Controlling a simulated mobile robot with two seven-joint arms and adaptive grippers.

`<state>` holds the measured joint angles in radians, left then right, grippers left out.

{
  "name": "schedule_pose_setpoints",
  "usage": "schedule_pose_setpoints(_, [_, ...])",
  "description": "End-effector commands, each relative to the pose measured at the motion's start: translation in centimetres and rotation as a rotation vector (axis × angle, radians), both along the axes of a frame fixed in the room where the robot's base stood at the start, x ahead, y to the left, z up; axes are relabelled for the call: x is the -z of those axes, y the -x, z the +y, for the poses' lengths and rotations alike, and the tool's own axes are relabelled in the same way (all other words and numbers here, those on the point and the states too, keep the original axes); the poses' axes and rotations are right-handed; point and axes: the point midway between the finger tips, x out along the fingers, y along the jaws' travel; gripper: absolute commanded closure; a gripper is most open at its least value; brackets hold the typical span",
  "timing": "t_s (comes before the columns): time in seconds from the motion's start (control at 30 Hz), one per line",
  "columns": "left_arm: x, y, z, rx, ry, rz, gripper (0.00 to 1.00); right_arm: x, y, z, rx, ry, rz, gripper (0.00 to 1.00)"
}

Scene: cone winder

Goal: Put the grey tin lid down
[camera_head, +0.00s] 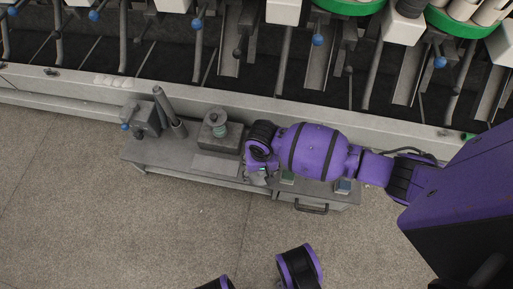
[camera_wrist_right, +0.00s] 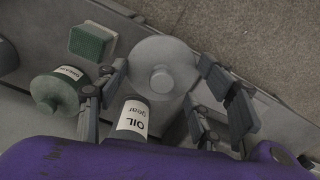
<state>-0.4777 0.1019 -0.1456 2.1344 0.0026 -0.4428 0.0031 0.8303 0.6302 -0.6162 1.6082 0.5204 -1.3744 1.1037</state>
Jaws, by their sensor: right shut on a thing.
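The grey tin lid (camera_wrist_right: 163,55), a round disc with a small knob in its middle, shows in the right wrist view. My right gripper (camera_wrist_right: 165,88) is shut on it, with fingers at both sides of the disc. In the head view my right gripper (camera_head: 261,173) is over the grey bench (camera_head: 165,157), and the lid cannot be made out clearly there. Whether the lid touches anything beneath it cannot be told. Fingers of my left gripper do not show.
In the right wrist view an oil can (camera_wrist_right: 132,120) with a white label, a green-lidded grease tin (camera_wrist_right: 52,93) and a green block (camera_wrist_right: 92,42) are close by. The winder's long grey rail (camera_head: 225,96) runs behind the bench. The floor in front is clear.

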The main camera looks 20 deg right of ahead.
Motion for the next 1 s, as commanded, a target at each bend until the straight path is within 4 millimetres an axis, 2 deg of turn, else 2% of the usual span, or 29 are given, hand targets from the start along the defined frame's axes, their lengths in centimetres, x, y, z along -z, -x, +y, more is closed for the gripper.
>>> schedule_pose_setpoints(0.03, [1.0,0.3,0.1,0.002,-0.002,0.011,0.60,1.2,-0.7,-0.1,0.000,0.001,0.000,0.61])
schedule_pose_setpoints(0.1, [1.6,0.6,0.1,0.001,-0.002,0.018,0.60,1.8,-1.3,-0.1,0.000,0.001,-0.001,0.61])
schedule_pose_setpoints(0.27, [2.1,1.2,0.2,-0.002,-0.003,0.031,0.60,2.3,-2.0,-0.1,-0.001,-0.001,-0.003,0.61])
schedule_pose_setpoints(0.4, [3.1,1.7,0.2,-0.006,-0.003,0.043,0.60,3.6,-2.9,-0.2,0.000,0.000,-0.002,0.61])
schedule_pose_setpoints(0.57, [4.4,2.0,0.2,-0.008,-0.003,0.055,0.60,6.1,-2.7,-0.2,-0.001,0.000,-0.001,0.61])
schedule_pose_setpoints(0.97, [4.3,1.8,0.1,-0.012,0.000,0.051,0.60,6.4,-2.7,-0.3,0.000,0.000,-0.003,0.61])
schedule_pose_setpoints(1.0, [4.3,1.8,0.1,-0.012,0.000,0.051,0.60,6.3,-2.8,-0.3,0.000,0.000,-0.004,0.35])
